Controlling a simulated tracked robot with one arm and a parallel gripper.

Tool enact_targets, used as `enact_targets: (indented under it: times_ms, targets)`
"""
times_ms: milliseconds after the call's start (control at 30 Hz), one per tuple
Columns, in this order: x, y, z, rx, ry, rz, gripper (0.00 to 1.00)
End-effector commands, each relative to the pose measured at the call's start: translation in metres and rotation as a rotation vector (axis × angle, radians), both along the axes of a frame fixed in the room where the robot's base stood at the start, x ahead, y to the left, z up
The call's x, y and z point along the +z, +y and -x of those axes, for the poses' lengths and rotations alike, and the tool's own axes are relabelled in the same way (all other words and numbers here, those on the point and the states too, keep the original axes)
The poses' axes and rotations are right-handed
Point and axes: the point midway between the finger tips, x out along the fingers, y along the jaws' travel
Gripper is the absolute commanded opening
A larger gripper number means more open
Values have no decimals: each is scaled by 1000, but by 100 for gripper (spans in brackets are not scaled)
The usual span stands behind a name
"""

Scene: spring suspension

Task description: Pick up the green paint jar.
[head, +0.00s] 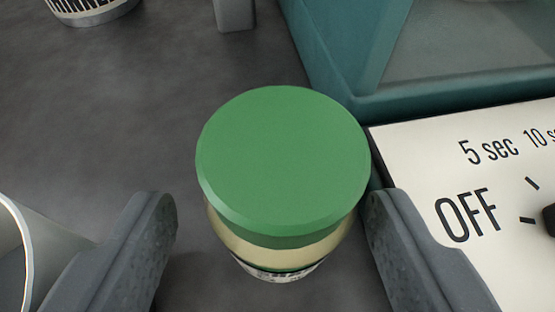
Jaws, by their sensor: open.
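The green paint jar (283,165) stands upright on the dark grey floor in the middle of the head view. It has a wide green lid and a pale body with a label low down, mostly hidden under the lid. My gripper (268,215) is open, with one finger on each side of the jar. The right finger is close to the jar's right side; I cannot tell whether they touch. A gap of floor shows between the left finger and the jar.
A white panel (410,160) marked "OFF" and "5 sec", with a dark knob, lies close on the right. A teal box (340,60) stands behind it. A white cylindrical thing (15,250) is at the lower left. A slatted round thing (90,10) and a grey post (235,12) are at the top.

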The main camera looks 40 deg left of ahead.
Motion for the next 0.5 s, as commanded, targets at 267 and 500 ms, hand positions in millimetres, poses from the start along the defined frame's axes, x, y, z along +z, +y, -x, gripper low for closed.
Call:
enact_targets:
  times_ms: [267,500]
  targets:
    - [-11,16,-25,1,-2,1,59]
    - [-19,28,-38,0,0,-2,59]
